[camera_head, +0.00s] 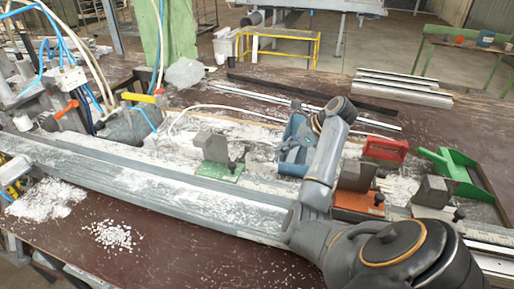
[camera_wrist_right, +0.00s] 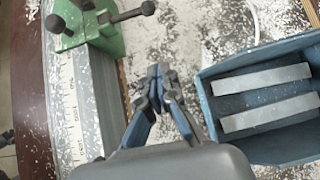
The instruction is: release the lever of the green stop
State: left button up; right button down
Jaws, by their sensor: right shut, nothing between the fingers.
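The green stop (camera_head: 219,171) is a grey block on a green base, on the profile bench left of my right arm in the head view. In the right wrist view the green stop (camera_wrist_right: 103,40) is at the upper left, with a dark lever (camera_wrist_right: 128,15) ending in a round knob. My right gripper (camera_wrist_right: 159,72) is shut and empty, below and to the right of the stop and apart from the lever. In the head view my right gripper (camera_head: 290,150) is partly hidden by its own arm. My left gripper is not in view.
A blue box (camera_wrist_right: 262,145) with two grey bars lies close to the right of my right gripper. White chips litter the bench.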

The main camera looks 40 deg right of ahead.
aim_at(244, 154)
jog(key=b+x, duration=0.1)
jog(key=x, duration=0.8)
jog(key=shift+f, duration=0.1)
jog(key=w+r, duration=0.1)
jog(key=w+a+r+p, duration=0.1)
jog(key=r, duration=0.1)
jog(key=shift+w+a, duration=0.1)
jog(key=shift+a, duration=0.05)
jog(key=shift+w, duration=0.1)
